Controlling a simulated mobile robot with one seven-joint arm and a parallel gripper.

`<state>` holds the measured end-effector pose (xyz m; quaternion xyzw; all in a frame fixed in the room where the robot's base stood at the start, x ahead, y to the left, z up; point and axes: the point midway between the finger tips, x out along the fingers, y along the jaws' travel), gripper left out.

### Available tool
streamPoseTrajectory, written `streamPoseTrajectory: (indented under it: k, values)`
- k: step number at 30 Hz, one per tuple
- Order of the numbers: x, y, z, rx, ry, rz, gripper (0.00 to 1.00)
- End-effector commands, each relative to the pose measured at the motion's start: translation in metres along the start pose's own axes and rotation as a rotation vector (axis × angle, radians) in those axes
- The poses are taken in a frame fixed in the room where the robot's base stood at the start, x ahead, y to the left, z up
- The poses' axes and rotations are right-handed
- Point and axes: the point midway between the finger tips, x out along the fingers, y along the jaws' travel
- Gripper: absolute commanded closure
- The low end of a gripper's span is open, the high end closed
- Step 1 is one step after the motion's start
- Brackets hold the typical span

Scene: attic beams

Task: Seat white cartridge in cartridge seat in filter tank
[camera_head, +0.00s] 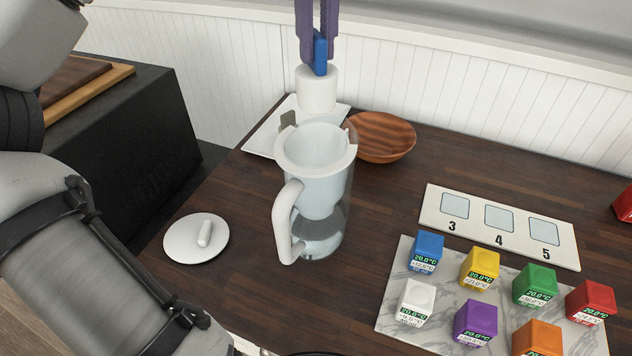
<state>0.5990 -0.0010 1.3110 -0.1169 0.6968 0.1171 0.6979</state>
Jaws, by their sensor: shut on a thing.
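My gripper (320,55) points down at the top centre, with its purple fingers shut on the blue tab of the white cartridge (316,92). The cartridge hangs upright above and slightly behind the filter tank (292,210). The tank is a clear jug with a white rim and white handle. Inside it is a pale inner sleeve (318,178) with an open top, likely the cartridge seat. From this view I cannot tell how high the cartridge is above the rim. A white lid (196,238) with a knob lies on the table left of the tank.
Behind the tank are a white tray or board (262,138) and a wooden bowl (382,138). At right are a numbered card (470,232) and a marble board (392,312) with several coloured cubes. Dark tabletop is free between tank and card.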

Motion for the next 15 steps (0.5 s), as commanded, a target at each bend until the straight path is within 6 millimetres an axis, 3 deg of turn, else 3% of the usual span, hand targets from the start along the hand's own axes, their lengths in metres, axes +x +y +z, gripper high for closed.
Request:
streamPoseTrajectory:
  k: [1, 15]
  values:
    - [0.015, 0.000, 0.000, 0.002, 0.002, 0.000, 1.00]
    - [0.127, 0.000, 0.000, 0.002, 0.005, -0.002, 1.00]
